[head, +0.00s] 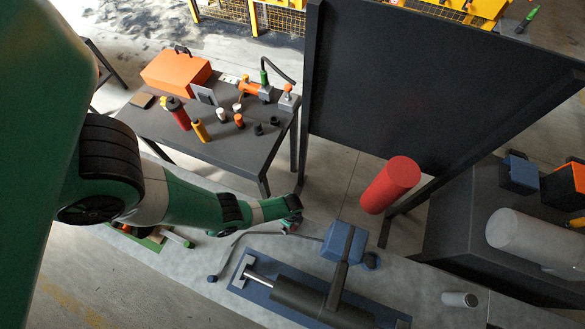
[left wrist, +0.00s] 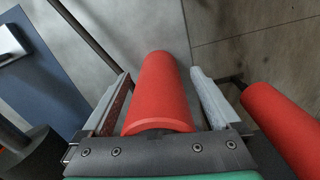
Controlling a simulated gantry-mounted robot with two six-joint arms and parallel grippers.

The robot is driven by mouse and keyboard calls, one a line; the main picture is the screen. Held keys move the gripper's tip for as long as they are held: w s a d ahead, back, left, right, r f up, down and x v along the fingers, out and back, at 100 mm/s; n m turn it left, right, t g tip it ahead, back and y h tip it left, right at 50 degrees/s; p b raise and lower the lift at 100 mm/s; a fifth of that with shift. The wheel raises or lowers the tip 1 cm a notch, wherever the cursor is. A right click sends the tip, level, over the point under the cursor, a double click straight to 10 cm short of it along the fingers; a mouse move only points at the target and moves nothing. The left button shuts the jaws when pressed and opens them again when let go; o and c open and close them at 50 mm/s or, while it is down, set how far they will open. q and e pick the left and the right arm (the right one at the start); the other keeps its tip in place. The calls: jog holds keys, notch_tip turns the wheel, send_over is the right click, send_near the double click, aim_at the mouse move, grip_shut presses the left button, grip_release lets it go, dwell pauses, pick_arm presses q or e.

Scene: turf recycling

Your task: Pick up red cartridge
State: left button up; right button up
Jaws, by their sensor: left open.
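A red cartridge (left wrist: 160,88) lies between the two fingers of my left gripper (left wrist: 160,76) in the left wrist view. The fingers are open, one on each side of it; whether either touches it I cannot tell. A second red cylinder (left wrist: 283,122) is outside the right-hand finger. In the head view my left gripper (head: 291,224) is mostly hidden behind the end of my green arm, with only a bit of red showing there. A large red cylinder (head: 390,185) appears upright and tilted to its right. My right gripper is not in view.
A dark panel (head: 430,80) stands behind. A table (head: 240,150) with an orange case (head: 176,70) stands farther back.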

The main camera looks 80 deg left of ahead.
pick_arm(q)
jog(key=shift+f, duration=0.1)
grip_shut()
dwell(0.4)
